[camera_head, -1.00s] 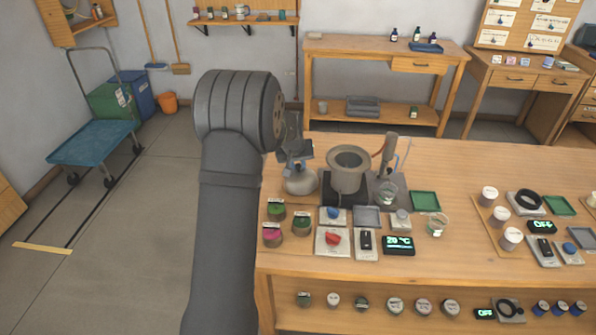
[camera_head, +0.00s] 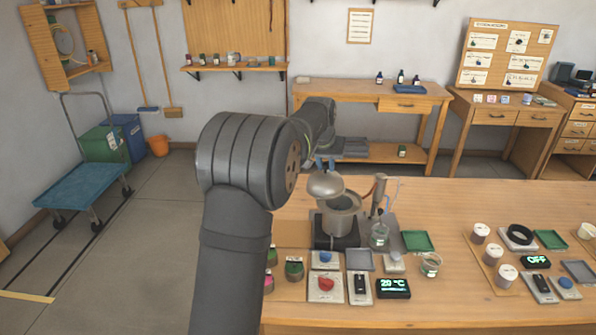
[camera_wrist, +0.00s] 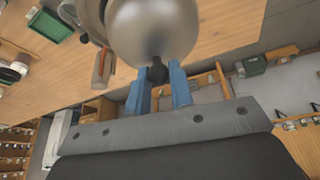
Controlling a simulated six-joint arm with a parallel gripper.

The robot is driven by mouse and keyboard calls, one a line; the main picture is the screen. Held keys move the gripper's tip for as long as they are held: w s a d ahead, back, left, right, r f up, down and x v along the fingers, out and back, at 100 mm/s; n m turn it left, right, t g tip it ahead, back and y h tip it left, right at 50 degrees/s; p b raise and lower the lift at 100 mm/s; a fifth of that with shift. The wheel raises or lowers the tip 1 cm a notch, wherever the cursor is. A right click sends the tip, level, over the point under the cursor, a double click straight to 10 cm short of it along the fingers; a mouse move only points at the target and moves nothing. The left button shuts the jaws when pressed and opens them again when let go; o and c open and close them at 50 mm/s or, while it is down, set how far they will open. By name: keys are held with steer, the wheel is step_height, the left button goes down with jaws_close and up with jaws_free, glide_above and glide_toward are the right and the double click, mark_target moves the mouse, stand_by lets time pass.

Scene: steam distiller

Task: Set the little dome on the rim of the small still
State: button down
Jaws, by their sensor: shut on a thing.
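The little dome (camera_head: 325,185) is a rounded grey metal lid held in the air at the upper left of the small still. The small still (camera_head: 341,217) is a grey metal pot with a wide rim and dark opening, standing on a dark base. My gripper (camera_head: 325,163) has blue fingers, shut on the dome's knob. In the wrist view my gripper (camera_wrist: 159,75) grips the dark knob, and the dome (camera_wrist: 156,28) fills the top centre. The dome hides part of the still's rim in the head view; whether they touch is unclear.
Knobs, switches and a 20 °C display (camera_head: 393,288) lie in front. A green tray (camera_head: 417,241) lies further right. Several jars stand at the front left.

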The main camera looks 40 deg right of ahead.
mark_target(342, 179)
steer(key=s+d+m, duration=0.1)
steer(key=s, duration=0.1)
steer(key=s+d+r+m, duration=0.1)
steer(key=d, duration=0.1)
steer(key=shift+s+d, duration=0.1)
steer(key=shift+s, duration=0.3)
steer(key=shift+f, duration=2.75)
steer(key=shift+f, duration=0.2)
steer(key=c, duration=1.2)
jaws_free()
steer(key=v, duration=1.7)
steer(key=shift+a+r, duration=0.2)
steer(key=shift+f, duration=0.1)
